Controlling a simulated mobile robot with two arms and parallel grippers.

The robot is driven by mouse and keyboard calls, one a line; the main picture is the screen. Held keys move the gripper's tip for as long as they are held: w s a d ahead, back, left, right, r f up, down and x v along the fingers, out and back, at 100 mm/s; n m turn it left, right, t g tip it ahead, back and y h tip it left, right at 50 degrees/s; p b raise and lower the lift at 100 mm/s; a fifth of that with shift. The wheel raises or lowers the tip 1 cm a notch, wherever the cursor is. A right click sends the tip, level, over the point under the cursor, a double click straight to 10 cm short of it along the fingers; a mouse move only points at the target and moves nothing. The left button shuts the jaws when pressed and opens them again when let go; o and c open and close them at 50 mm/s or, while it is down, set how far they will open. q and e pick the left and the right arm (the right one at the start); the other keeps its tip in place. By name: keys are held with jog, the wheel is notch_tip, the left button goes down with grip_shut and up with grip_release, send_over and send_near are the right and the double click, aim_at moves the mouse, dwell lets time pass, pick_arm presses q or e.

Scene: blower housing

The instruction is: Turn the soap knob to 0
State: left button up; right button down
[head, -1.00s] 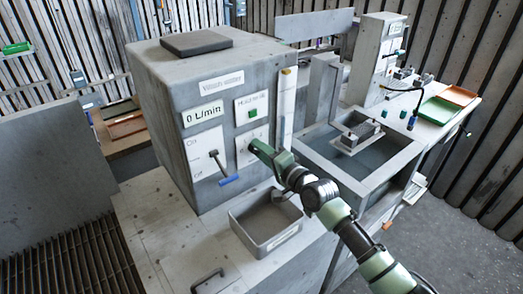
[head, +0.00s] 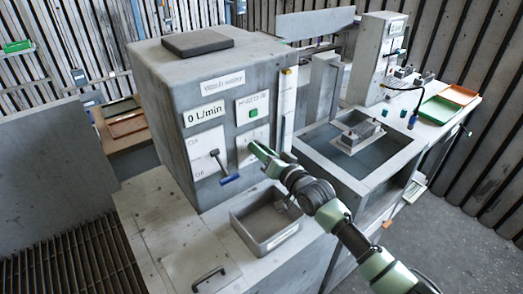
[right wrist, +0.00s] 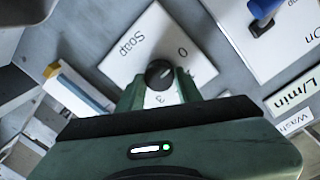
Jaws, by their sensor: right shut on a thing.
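The soap knob (right wrist: 159,73) is small, dark and round, on a white plate (right wrist: 142,45) marked "Soap", with a "0" and a "3" beside the knob. My right gripper (right wrist: 161,88) is shut on the knob, one green finger on each side. I cannot read the knob's exact pointing direction. In the head view the right gripper (head: 257,149) reaches the front of the grey washing machine (head: 160,120) and covers the knob there. My left gripper is not in view.
A lever with a blue handle (head: 229,180) is left of the soap plate, under a "0 L/min" display (head: 204,114). A green button (head: 252,113) is above. A grey open bin (head: 278,238) stands below my right arm. A sink (head: 350,165) is to the right.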

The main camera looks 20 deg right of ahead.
dwell(0.4)
jog(key=c, duration=0.9)
grip_release()
jog(key=shift+c, duration=0.2)
jog(key=b+v, duration=0.1)
jog(key=v, duration=0.6)
jog(key=shift+s+b, duration=0.35)
jog(key=shift+s, duration=0.05)
jog(key=shift+d+f, duration=0.1)
